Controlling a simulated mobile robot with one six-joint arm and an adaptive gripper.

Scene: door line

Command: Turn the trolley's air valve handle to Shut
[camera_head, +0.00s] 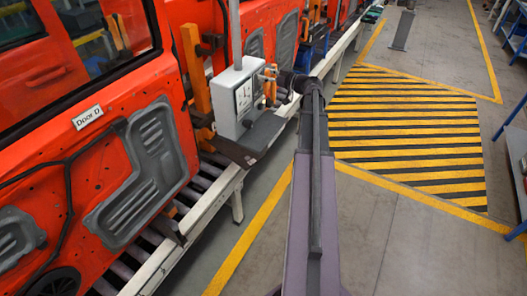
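A light grey box (229,104) with a white dial or label (243,97) on its right face stands beside the trolley that carries an orange-red door marked "Door D" (60,150). A small orange part (268,82), which looks like the air valve handle, sticks out at the box's right side. My arm reaches up from the bottom of the picture. My gripper (284,80) is dark and small at its end, right beside the orange part. I cannot tell whether it touches the part or how its fingers stand. The handle's setting cannot be read.
A dark shelf (262,132) sits below the box. A white roller line (215,203) runs along the left under the doors. Yellow-and-black floor stripes (405,135) and open grey floor lie to the right. A blue rack (515,125) stands at the right edge.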

